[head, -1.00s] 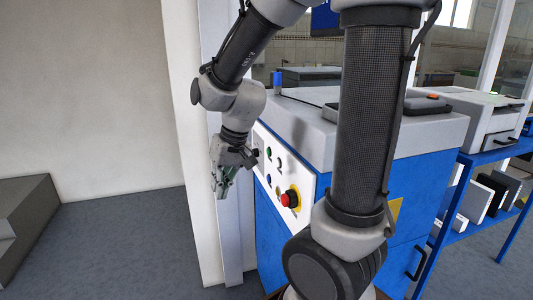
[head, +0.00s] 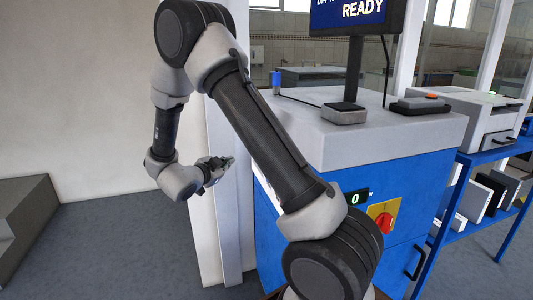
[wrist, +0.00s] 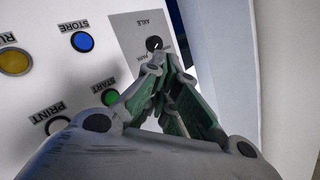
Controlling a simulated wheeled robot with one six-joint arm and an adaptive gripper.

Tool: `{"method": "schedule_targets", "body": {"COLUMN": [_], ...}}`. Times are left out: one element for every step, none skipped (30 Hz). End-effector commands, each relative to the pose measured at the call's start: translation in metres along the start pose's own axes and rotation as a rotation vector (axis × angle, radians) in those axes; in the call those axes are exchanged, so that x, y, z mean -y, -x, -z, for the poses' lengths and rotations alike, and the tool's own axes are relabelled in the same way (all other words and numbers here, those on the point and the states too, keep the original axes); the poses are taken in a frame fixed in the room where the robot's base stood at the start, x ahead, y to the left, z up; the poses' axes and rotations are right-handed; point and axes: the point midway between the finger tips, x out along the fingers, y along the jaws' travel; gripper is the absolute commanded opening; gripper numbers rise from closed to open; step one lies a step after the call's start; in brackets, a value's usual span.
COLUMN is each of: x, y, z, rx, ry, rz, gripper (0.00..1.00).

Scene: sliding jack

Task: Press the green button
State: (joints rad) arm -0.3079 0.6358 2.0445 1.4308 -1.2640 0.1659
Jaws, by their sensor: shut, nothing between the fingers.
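The green button (wrist: 109,97), labelled START, sits on a white control panel (wrist: 68,82) in the wrist view. My gripper (wrist: 168,62) is shut and empty. In that view its fingertips lie up and right of the green button, over the area just below a black knob (wrist: 154,43). I cannot tell how far the tips are from the panel. In the head view my gripper (head: 222,163) points right toward the machine's left side; my arm hides the buttons there.
The wrist view also shows a blue STORE button (wrist: 82,41), a yellow button (wrist: 15,62) and a PRINT button (wrist: 58,124). The blue machine (head: 415,190) carries a red switch (head: 384,222) and a screen (head: 357,14) reading READY. A pale post stands left of the machine.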

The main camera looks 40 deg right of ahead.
Motion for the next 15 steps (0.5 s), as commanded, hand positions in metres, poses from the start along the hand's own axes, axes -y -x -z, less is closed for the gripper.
{"method": "schedule_targets", "body": {"x": [-0.001,-0.001,-0.001,-0.001,-0.001,-0.001,-0.001,-0.001,-0.001,-0.001,-0.001,-0.001,-0.001,-0.001,-0.001], "y": [0.001,0.001,0.002,0.002,0.002,0.003,0.003,0.003,0.003,0.003,0.003,0.003,0.003,0.003,0.002], "z": [0.008,0.012,0.016,0.018,0.020,0.021,0.022,0.022,0.022,0.022,0.021,0.021,0.021,0.021,0.022], "rx": [-0.036,-0.053,-0.071,-0.080,-0.087,-0.092,-0.094,-0.094,-0.094,-0.093,-0.093,-0.093,-0.093,-0.092,-0.092], "ry": [-0.009,-0.013,-0.016,-0.018,-0.020,-0.021,-0.021,-0.021,-0.021,-0.021,-0.021,-0.021,-0.021,-0.021,-0.021], "rz": [-0.004,-0.006,-0.008,-0.009,-0.009,-0.009,-0.009,-0.009,-0.009,-0.009,-0.008,-0.008,-0.008,-0.008,-0.008], "gripper": [0.00,0.00,0.00,0.00,0.00,0.00,0.00,0.00,0.00,0.00,0.00,0.00,0.00,0.00,0.00]}}
